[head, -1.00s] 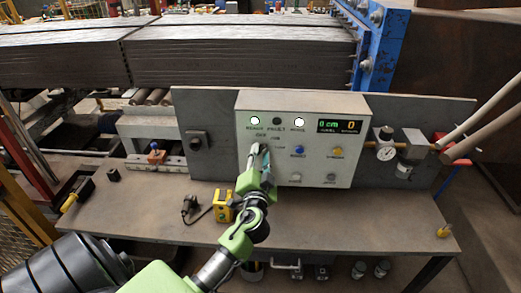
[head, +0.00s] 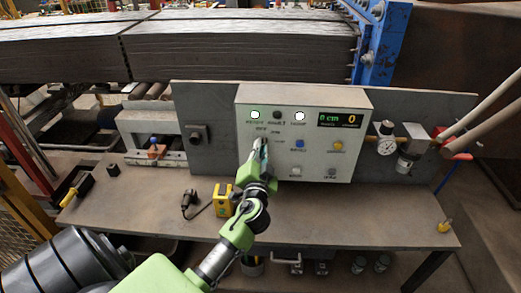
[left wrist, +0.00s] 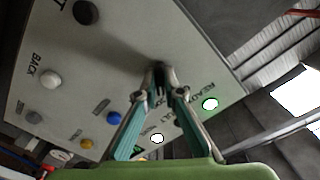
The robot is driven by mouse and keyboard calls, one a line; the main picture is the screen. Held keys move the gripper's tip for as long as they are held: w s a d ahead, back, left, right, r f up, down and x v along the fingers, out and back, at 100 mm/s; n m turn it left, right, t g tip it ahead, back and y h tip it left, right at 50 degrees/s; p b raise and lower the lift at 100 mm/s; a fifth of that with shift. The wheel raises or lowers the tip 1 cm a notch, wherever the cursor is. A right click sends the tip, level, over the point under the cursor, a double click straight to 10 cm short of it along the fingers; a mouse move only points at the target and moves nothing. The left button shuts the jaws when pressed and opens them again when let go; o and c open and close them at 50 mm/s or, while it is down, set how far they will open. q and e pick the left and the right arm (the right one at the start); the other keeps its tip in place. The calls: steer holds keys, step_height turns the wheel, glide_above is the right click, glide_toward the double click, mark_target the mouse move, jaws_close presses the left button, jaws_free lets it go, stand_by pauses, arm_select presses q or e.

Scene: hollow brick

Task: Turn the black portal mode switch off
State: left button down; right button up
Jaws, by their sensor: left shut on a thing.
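The grey control panel (head: 285,170) stands at the back of the bench. My left gripper (head: 262,143) is at the left of its button area, below the green-lit lamp (head: 255,114). In the left wrist view the fingertips (left wrist: 159,76) are shut on a small dark part on the panel face, seemingly the black switch (left wrist: 158,69). The fingers hide most of it, so its turned position cannot be told. The portal mode label cannot be read. My right gripper is not in view.
Close by on the panel are a blue button (head: 300,144), a yellow button (head: 337,146), a white button (head: 296,170) and a black knob (left wrist: 86,12). A display (head: 341,120) reads 0 cm and 0. A yellow device (head: 222,199) lies on the bench below.

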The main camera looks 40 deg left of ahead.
mark_target(262, 114)
arm_select(q)
steer(key=shift+d+f+n+b, duration=0.1)
steer(key=shift+n+b, duration=3.2)
steer(key=shift+n, duration=0.9)
steer(key=c, duration=2.2)
jaws_free()
steer(key=shift+o, duration=0.2)
step_height(262, 114, up, 10)
steer(key=shift+r, duration=0.1)
